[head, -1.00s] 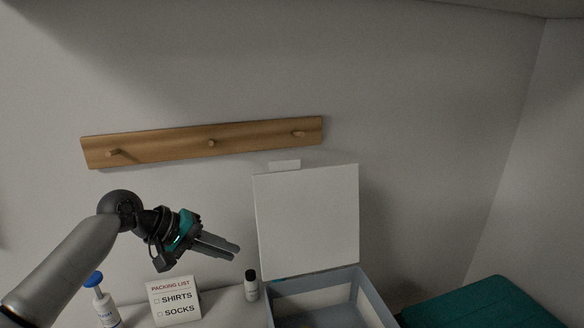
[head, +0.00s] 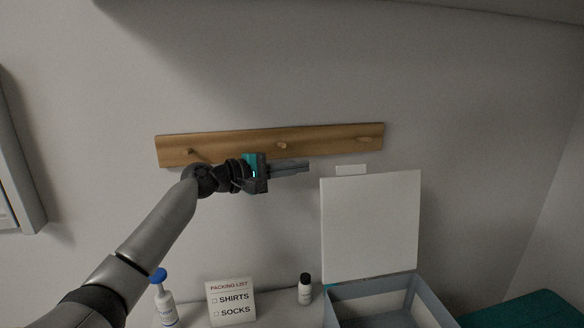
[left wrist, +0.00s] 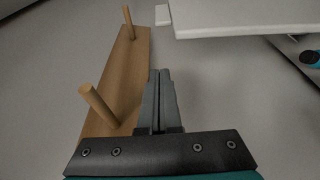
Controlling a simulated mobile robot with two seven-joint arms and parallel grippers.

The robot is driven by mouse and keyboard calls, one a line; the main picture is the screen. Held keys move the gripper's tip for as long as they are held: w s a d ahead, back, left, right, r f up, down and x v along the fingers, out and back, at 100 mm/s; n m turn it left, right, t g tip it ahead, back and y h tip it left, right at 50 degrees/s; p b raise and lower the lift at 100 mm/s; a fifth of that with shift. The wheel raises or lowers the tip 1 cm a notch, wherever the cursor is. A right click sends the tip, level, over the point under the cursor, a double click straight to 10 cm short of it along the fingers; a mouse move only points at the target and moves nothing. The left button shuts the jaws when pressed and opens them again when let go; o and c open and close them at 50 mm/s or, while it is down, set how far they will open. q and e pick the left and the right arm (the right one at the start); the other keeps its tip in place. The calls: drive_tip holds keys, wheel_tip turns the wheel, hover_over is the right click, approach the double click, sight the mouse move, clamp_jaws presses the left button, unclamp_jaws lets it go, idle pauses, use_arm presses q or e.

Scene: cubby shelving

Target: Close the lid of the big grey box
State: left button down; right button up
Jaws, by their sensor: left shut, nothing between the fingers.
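The big grey box (head: 436,302) stands at the lower right of the head view, and its inside is visible. Its white lid (head: 371,226) stands upright at the back, with a small tab (head: 351,170) on its top edge. My left gripper (head: 306,166) is shut and empty, in front of the wooden peg rail and left of the lid's upper edge, apart from it. In the left wrist view the shut fingers (left wrist: 160,80) point between the rail and the lid's edge (left wrist: 240,30). My right gripper is not in view.
A wooden peg rail (head: 340,138) is fixed to the wall behind my left gripper. A blue-capped pump bottle (head: 165,305), a packing list sign (head: 231,302) and a small black-capped bottle (head: 305,291) stand left of the box. A teal cushion (head: 530,312) lies to the right.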

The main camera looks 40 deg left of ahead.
use_arm(q)
drive_tip(key=w+d+p, duration=0.2)
drive_tip(key=w+d, duration=0.1)
drive_tip(key=d, duration=0.2)
drive_tip(key=shift+d+r, duration=0.2)
drive_tip(key=shift+d, duration=0.05)
idle(0.3)
idle(0.4)
